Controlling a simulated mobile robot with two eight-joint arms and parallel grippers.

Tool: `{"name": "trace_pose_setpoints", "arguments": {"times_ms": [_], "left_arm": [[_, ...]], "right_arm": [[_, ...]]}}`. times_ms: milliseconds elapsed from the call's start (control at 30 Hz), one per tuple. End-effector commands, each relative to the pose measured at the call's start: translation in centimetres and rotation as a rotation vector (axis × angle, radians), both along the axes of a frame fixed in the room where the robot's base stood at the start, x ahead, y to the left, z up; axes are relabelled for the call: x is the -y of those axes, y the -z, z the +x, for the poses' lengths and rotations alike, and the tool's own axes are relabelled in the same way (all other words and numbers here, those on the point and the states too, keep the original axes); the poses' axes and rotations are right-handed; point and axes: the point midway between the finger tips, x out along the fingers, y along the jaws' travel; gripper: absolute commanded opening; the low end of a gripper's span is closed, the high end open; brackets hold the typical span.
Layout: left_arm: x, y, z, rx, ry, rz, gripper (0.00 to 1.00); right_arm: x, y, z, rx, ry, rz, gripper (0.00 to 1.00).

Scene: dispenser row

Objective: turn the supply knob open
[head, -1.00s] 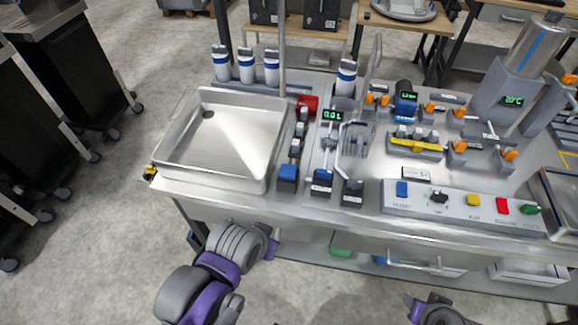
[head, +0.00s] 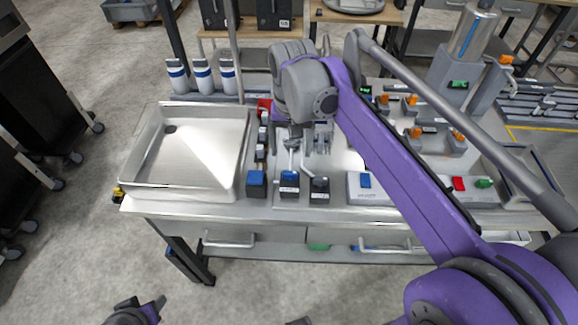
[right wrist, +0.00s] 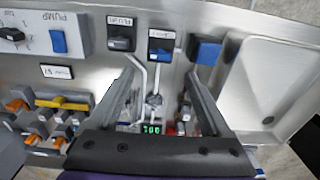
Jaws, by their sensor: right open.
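A small grey knob (right wrist: 153,101) sits on a thin pipe above a green-lit display (right wrist: 151,128) in the right wrist view. It is the likeliest supply knob, but I cannot read a label on it. My right gripper (right wrist: 161,75) is open, its two fingers on either side of the pipe and knob; contact cannot be told. In the head view my right gripper (head: 308,138) reaches down over the station, and the wrist hides the display and much of the knob area.
A steel sink (head: 185,155) lies left of the pipes. Along the front stand a blue-topped box (head: 256,183) and two dark boxes, one labelled FLUSH (right wrist: 120,38). A button panel (right wrist: 30,32) marked PUMP is beside them. Several white bottles (head: 203,76) stand behind the sink.

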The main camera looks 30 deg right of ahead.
Motion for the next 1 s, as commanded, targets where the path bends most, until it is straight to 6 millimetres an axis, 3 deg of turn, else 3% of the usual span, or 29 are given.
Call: {"name": "trace_pose_setpoints", "arguments": {"times_ms": [167, 700, 1000], "left_arm": [[0.0, -0.1, 0.0, 0.001, 0.000, 0.000, 0.50], [0.0, 0.7, -0.3, -0.005, 0.000, 0.000, 0.50], [0.0, 0.8, -0.3, -0.005, 0.000, 0.000, 0.50]], "right_arm": [[0.5, -0.1, 0.8, -0.027, 0.034, 0.005, 0.82], [0.5, 8.9, 0.8, -0.027, 0.032, 0.004, 0.82], [0.5, 10.2, 0.7, -0.026, 0.031, 0.004, 0.82]]}}
